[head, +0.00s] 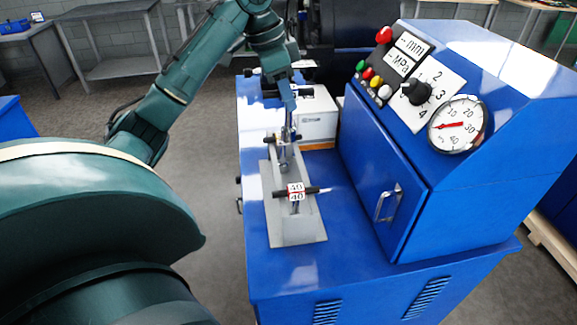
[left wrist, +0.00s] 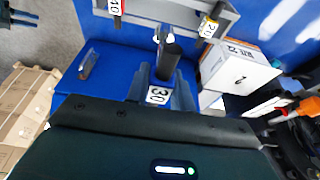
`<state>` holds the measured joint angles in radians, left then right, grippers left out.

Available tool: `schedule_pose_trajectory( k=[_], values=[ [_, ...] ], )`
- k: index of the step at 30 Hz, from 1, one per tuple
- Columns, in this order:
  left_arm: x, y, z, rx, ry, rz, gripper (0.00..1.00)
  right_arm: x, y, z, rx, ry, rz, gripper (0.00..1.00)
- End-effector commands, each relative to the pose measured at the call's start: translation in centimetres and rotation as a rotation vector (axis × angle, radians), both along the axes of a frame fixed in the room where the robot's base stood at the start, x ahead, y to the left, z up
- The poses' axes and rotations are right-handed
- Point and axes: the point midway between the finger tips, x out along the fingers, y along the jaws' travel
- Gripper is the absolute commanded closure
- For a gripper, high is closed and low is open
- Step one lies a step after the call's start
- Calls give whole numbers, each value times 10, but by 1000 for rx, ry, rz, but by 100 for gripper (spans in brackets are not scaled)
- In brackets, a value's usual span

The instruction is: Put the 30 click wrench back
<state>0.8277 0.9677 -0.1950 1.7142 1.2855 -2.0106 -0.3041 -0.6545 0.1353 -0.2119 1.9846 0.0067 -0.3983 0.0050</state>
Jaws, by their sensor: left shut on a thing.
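My left gripper (head: 289,132) is above the back end of the grey rack (head: 297,230) on the blue bench. In the left wrist view its fingers (left wrist: 162,90) are shut on the 30 click wrench (left wrist: 168,60), which has a dark handle and a white tag reading 30. The wrench's far end reaches towards the rack's grey bar; I cannot tell whether it touches. Tags 10 (left wrist: 115,6) and 20 (left wrist: 208,27) mark other wrenches on the rack. In the head view, tags 50 (head: 296,187) and 40 (head: 297,197) show at the rack's near part. My right gripper is not in view.
A white box (head: 318,122) stands close to the right of my left gripper; it also shows in the left wrist view (left wrist: 236,70). A blue machine (head: 372,170) with a dial gauge (head: 458,125) fills the bench's right side. The bench front beside the rack is clear.

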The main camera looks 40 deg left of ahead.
Motion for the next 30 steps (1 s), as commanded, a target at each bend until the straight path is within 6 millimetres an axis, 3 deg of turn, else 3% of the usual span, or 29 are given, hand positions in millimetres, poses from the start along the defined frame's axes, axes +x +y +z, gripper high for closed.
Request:
schedule_pose_trajectory(
  k=[5, 15, 23, 30],
  values=[
    [0, -2, -42, -6, 6, -2, 100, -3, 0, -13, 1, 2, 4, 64],
    [-1, 0, -121, -1, 4, 0, 100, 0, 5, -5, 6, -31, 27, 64],
    [0, 0, -142, -2, 1, 0, 100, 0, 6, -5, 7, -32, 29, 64],
    [0, -1, -174, -2, 3, 0, 100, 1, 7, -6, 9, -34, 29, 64]
  ],
)
